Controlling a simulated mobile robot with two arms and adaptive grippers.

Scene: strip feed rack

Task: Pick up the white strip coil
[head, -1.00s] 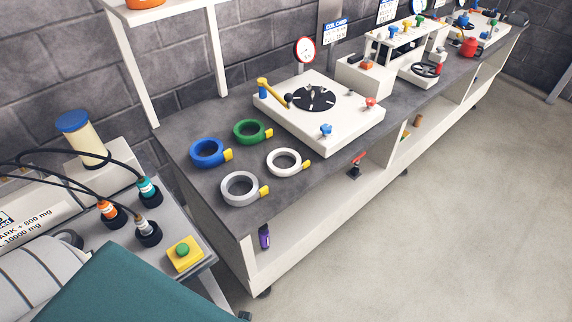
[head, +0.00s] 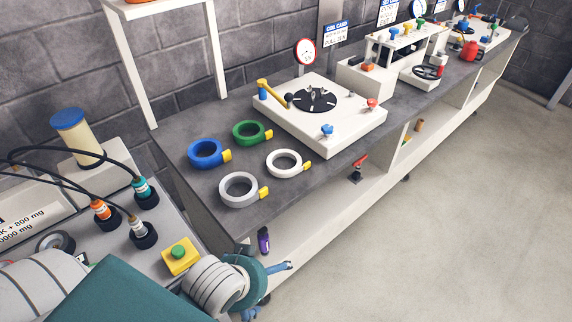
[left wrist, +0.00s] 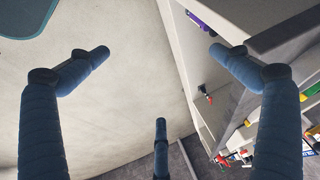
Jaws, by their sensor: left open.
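The white strip coil (head: 284,173) lies flat on the dark bench top, with a yellow tab at its right. A grey coil (head: 240,203), a blue coil (head: 193,154) and a green coil (head: 238,140) lie near it, apart from it. My left gripper (head: 271,289) is at the bottom of the head view, in front of the bench's near end and well away from the coil. In the left wrist view its blue fingers (left wrist: 159,62) are spread with nothing between them. The coil does not show there. My right gripper is not in view.
A white feeder with a black disc (head: 314,100) stands behind the coils. The bench's front edge and open shelves (head: 345,190) face the free floor (head: 450,220). A side unit with a green button on a yellow box (head: 180,258) stands at left.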

